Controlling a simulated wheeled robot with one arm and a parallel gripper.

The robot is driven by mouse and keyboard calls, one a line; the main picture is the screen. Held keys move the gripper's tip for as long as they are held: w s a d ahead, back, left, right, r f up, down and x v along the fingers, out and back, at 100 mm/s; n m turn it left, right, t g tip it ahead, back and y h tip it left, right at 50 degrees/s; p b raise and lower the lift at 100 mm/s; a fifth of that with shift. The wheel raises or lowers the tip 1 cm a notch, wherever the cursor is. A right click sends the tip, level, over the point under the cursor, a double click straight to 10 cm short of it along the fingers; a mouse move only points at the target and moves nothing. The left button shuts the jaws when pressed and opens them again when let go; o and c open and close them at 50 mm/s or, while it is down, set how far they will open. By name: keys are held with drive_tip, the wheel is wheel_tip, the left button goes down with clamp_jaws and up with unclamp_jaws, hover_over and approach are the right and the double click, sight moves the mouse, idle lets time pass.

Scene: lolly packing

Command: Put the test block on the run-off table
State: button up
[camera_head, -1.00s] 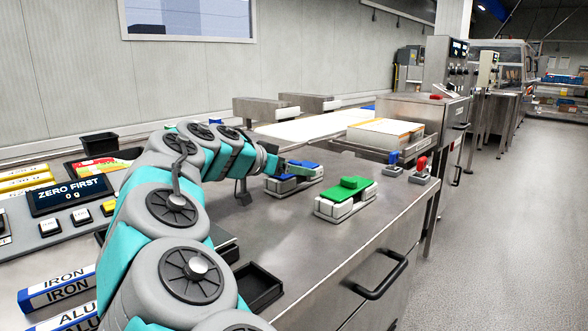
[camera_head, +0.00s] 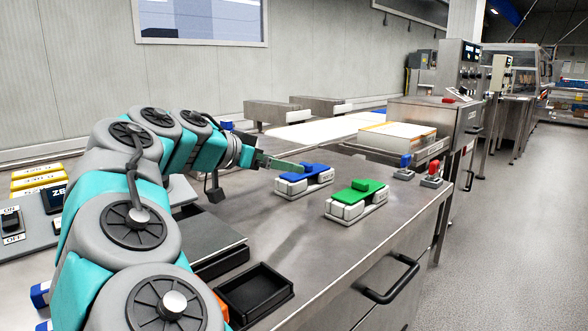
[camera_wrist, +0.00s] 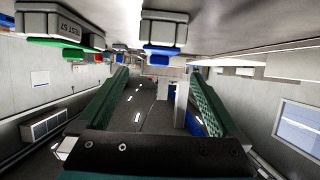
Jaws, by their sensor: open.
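Two white blocks stand on the steel table (camera_head: 300,255): one with a blue top (camera_head: 303,181), one with a green top (camera_head: 357,203) to its right and nearer. The wrist view looks upside down. There, a grey block lettered "TEST" (camera_wrist: 58,22) with a green face is at top left, and the blue-faced block (camera_wrist: 163,33) is at top centre. My gripper (camera_head: 303,166) is just behind and left of the blue-topped block. In the wrist view its green fingers (camera_wrist: 160,75) are apart with nothing between them. I cannot tell which surface is the run-off table.
A blue and a red switch (camera_head: 431,172) stand at the table's right edge. A low stack (camera_head: 397,138) sits behind them. Black trays (camera_head: 255,292) and a control panel (camera_head: 18,210) are at the left. The table front between trays and blocks is clear.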

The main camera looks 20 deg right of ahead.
drive_tip(key=shift+v, duration=1.5)
